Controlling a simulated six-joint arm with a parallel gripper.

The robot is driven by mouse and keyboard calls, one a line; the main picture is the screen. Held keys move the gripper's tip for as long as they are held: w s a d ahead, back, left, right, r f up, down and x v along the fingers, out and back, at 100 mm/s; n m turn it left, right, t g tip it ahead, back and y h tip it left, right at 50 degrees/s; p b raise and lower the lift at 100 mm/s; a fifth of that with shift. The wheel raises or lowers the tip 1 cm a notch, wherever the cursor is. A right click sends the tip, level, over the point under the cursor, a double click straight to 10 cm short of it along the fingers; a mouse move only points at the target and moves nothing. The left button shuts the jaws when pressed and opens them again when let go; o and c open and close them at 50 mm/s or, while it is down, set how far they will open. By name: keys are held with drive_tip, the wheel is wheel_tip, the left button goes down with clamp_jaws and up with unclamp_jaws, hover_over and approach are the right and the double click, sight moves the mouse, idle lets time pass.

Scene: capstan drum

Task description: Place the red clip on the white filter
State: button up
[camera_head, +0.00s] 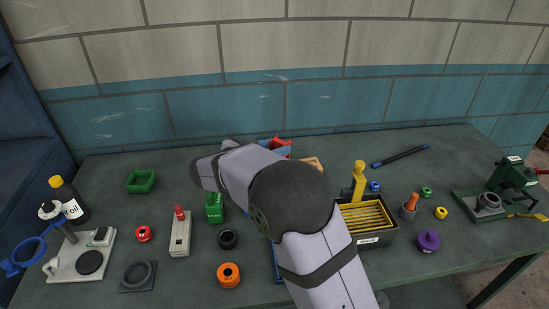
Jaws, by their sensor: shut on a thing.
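My arm reaches from the bottom edge up to the middle of the table and bends left. Its jaws are hidden behind my own arm links, so I cannot see what they hold. A red piece (277,144) shows just beyond my arm, at a partly hidden blue container (274,151). I cannot tell whether it is the red clip. I cannot pick out a white filter for certain. A pale, narrow block (180,236) with a red knob (179,212) stands left of my arm.
A green labelled box (214,208), a black ring (228,239) and an orange ring (229,275) stand close to my arm. A black bin (374,239) with yellow slats is right of it. The back left of the table is mostly clear, beyond a green tray (141,181).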

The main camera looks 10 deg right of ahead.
drive_tip(key=shift+f, duration=1.85)
drive_tip(key=shift+f, duration=0.2)
drive_tip(key=o, duration=1)
drive_tip(key=shift+r, duration=0.1)
drive_tip(key=b+v, duration=0.1)
drive_tip(key=v, duration=1.1)
drive_tip(key=shift+s, duration=0.1)
